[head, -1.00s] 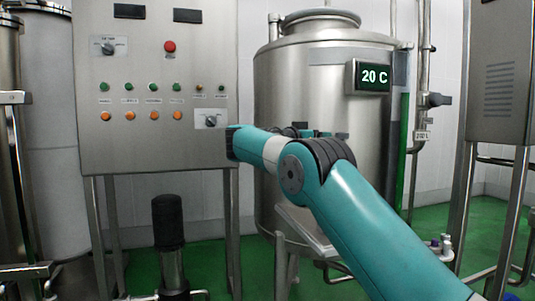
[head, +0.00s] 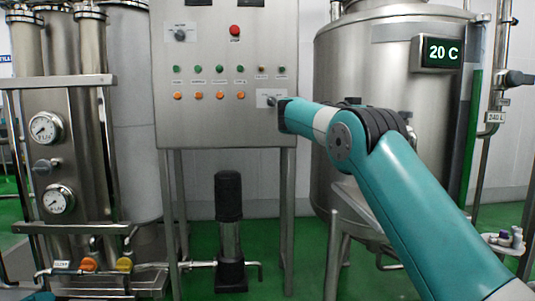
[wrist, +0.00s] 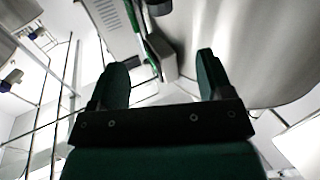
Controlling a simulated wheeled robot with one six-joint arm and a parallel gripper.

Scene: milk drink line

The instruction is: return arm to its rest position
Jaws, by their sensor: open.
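My teal arm reaches up from the lower right in the head view, with its dark joint in front of the tank. My gripper shows in the wrist view (wrist: 160,80), where its two dark fingers stand apart with nothing between them. In the head view the gripper itself cannot be made out. The arm's far end overlaps the lower right corner of the steel control panel (head: 215,130), beside a switch there. I cannot tell whether it touches the panel.
A steel tank (head: 365,75) with a "20 C" display (head: 442,52) stands at the right. A filter unit with gauges (head: 46,128) stands at the left. A black pump (head: 229,200) stands on the green floor (head: 300,255) under the panel. Pipes (head: 500,70) run at far right.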

